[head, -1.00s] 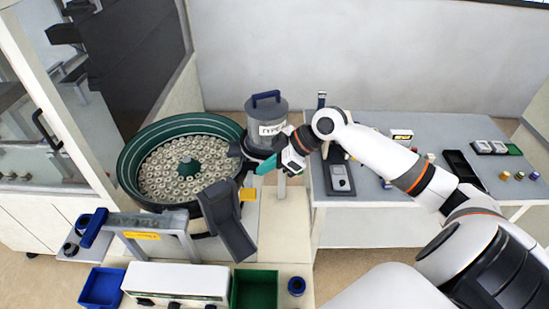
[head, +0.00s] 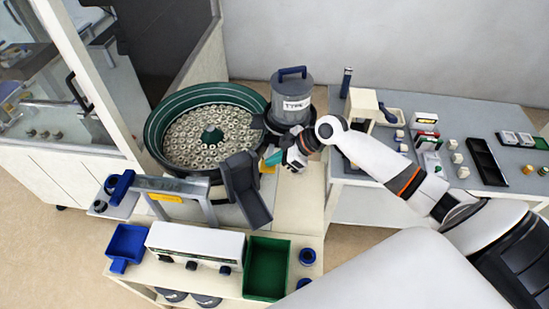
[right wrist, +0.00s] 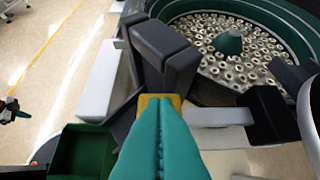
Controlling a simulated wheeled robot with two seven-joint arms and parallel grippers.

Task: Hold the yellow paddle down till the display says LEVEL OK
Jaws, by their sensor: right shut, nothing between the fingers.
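The yellow paddle (head: 267,169) is a small plate beside the dark chute at the right of the green bowl feeder (head: 153,128). My right gripper (head: 273,158) is shut and empty, with its teal fingertips right at the paddle. In the right wrist view the shut fingers (right wrist: 160,135) cover most of the yellow paddle (right wrist: 174,101); I cannot tell whether they touch it or press it. A dark shape with teal at the left edge of that view looks like my left gripper (right wrist: 12,108); its jaws are too small to read. I see no readable LEVEL OK text.
A grey hopper with a blue handle (head: 292,94) stands behind the gripper. The dark chute (head: 246,190) slopes forward. In front are a white control box (head: 195,242), a green bin (head: 267,268) and a blue bin (head: 127,243). A side table (head: 460,118) on the right holds small parts.

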